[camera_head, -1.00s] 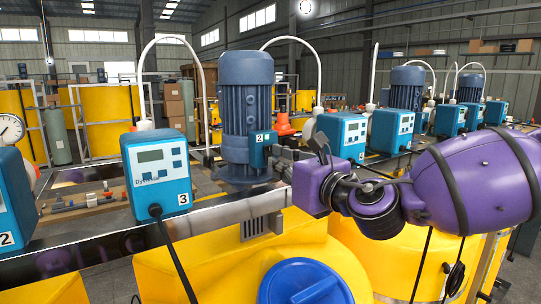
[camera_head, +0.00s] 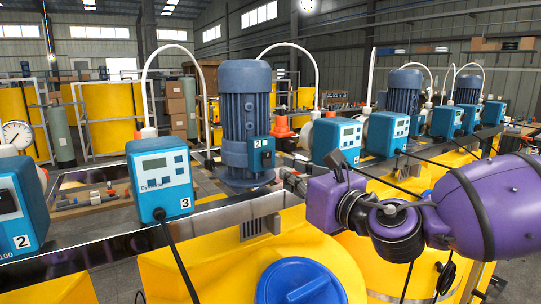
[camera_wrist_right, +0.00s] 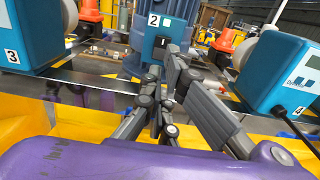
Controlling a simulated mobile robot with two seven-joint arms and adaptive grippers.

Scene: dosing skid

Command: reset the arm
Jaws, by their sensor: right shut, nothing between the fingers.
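My right arm comes in from the right in the head view, purple with black joints. Its right gripper (camera_head: 290,180) is beside the lower part of the blue-grey motor (camera_head: 246,112), partly hidden by the purple wrist. In the right wrist view the grey fingers of the right gripper (camera_wrist_right: 163,74) are shut and empty, in front of the motor's base. A gap between fingers and motor cannot be judged. My left gripper is not in view.
Blue pump 3 (camera_head: 161,178) and pump 2 (camera_head: 18,205) stand on the metal rail at left. More blue pumps (camera_head: 336,141) stand behind the wrist. A yellow tank with a blue lid (camera_head: 300,283) lies below. White hoses arch above.

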